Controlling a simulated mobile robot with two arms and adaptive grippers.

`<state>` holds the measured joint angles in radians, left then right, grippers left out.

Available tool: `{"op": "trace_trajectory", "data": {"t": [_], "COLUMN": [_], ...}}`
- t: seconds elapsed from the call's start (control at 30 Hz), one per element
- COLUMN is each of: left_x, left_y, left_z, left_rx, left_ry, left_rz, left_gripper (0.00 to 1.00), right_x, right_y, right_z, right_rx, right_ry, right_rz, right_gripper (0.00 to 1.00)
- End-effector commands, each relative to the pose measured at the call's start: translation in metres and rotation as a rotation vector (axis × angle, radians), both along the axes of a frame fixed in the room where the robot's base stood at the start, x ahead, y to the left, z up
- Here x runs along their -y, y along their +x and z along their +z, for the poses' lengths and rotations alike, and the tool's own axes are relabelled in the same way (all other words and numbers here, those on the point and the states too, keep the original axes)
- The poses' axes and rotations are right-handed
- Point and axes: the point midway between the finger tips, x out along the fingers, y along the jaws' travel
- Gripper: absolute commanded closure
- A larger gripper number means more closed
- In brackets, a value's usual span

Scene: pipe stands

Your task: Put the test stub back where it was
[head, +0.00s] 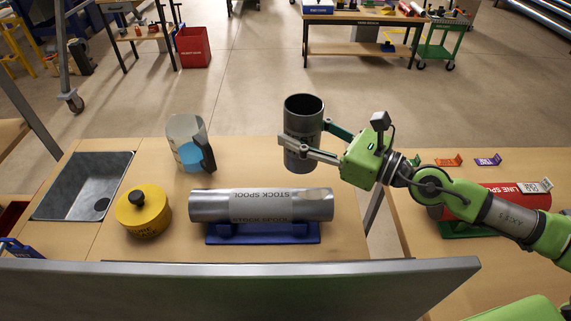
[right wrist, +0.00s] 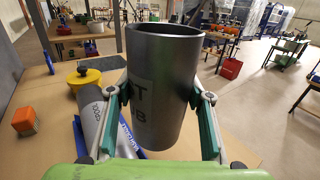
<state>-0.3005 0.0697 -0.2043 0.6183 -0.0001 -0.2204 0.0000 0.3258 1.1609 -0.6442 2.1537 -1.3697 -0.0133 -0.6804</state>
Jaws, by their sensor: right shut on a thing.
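The test stub (head: 303,148) is a dark grey, open-topped pipe piece, held upright in my right gripper (head: 318,145). In the right wrist view the stub (right wrist: 165,85) fills the middle, with part of its lettering showing, and the two green-padded fingers (right wrist: 160,125) press it from both sides. In the head view it is above the back right edge of the left table, behind the right end of the stock spool. Whether it touches the table is hard to tell, but it looks raised. My left gripper is not in view.
The stock spool (head: 262,199) lies on a blue stand (head: 263,233). A yellow lidded pot (head: 143,211), a clear jug with blue liquid (head: 189,150) and a sink (head: 83,185) are to its left. A red line spool (head: 508,195) lies on the right table. A gap separates the tables.

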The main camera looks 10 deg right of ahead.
Motion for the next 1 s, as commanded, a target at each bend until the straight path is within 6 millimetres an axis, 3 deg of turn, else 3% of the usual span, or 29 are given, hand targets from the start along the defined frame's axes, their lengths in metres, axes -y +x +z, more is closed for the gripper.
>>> {"op": "trace_trajectory", "data": {"t": [0.27, 0.5, 0.73, 0.87, 1.0], "left_x": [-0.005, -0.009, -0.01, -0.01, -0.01], "left_y": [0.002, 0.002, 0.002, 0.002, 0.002], "left_z": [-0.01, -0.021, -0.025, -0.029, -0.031], "left_rx": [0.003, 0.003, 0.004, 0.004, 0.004], "left_ry": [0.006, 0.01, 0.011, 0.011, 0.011], "left_rz": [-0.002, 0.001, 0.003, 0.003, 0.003], "left_gripper": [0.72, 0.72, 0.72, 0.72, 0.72], "right_x": [-0.02, -0.051, -0.063, -0.058, -0.045], "right_y": [0.0, -0.007, -0.01, 0.005, 0.035], "right_z": [0.003, 0.011, 0.015, 0.007, -0.006], "right_rx": [0.009, 0.012, 0.006, 0.002, 0.002], "right_ry": [0.004, 0.001, 0.001, 0.003, 0.007], "right_rz": [0.057, 0.153, 0.199, 0.201, 0.199], "right_gripper": [0.99, 0.99, 0.99, 0.99, 0.99]}}
